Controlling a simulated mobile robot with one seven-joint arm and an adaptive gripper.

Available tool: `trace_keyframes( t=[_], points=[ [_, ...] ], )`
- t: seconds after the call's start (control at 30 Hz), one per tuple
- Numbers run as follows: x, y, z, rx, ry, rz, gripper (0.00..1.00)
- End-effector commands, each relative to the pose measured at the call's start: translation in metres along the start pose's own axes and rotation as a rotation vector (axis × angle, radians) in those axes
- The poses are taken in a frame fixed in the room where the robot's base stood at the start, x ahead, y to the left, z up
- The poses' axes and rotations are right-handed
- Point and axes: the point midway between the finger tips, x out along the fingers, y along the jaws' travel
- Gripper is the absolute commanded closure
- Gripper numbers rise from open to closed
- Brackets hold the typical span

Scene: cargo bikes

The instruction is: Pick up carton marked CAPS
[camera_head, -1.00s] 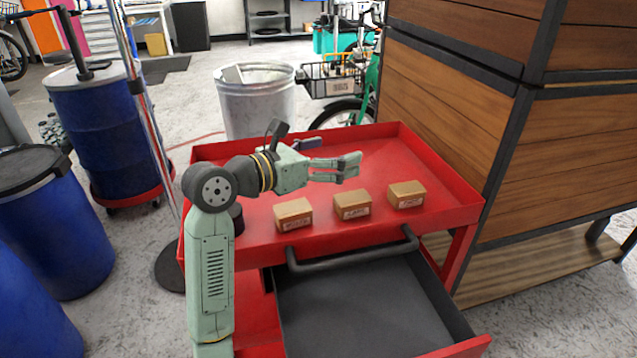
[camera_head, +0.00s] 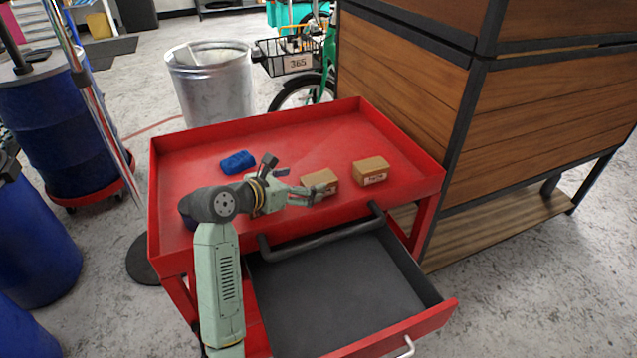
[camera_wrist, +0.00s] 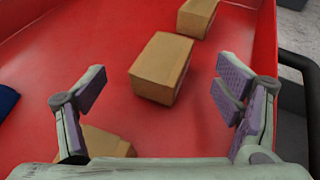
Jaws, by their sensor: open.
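Three small brown cartons sit on the red cart top. In the head view I see the middle carton (camera_head: 319,181), partly behind my fingers, and the right carton (camera_head: 370,170); the left one is hidden by my arm. Their labels are too small or too covered to read. My gripper (camera_head: 314,194) is open and low over the cartons. In the wrist view my open fingers (camera_wrist: 160,84) point at the middle carton (camera_wrist: 160,68), which lies ahead between them, not held. Another carton (camera_wrist: 197,17) is beyond it, and a third (camera_wrist: 106,142) is partly hidden below the left finger.
A blue item (camera_head: 237,162) lies on the cart top, left of the cartons. The red cart's raised rim (camera_head: 262,114) surrounds the top. An empty drawer (camera_head: 335,290) stands open in front, under a dark handle (camera_head: 320,236). A wooden box structure (camera_head: 400,85) stands close right.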

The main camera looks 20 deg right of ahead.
Motion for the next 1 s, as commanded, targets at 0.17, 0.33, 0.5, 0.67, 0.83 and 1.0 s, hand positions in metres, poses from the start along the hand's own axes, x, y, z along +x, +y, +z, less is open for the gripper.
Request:
trace_keyframes(
  t=[0.17, 0.33, 0.5, 0.67, 0.83, 1.0],
  points=[
    [0.027, -0.001, 0.002, -0.002, 0.001, -0.004, 0.16],
    [0.042, -0.001, 0.001, 0.0, 0.0, -0.001, 0.16],
    [0.043, 0.0, 0.0, 0.0, 0.0, 0.0, 0.16],
    [0.043, 0.0, 0.0, 0.0, 0.0, 0.0, 0.23],
    [0.042, 0.0, 0.0, 0.0, -0.001, -0.001, 0.35],
    [0.042, 0.0, 0.001, 0.0, -0.001, -0.001, 0.46]
  ],
)
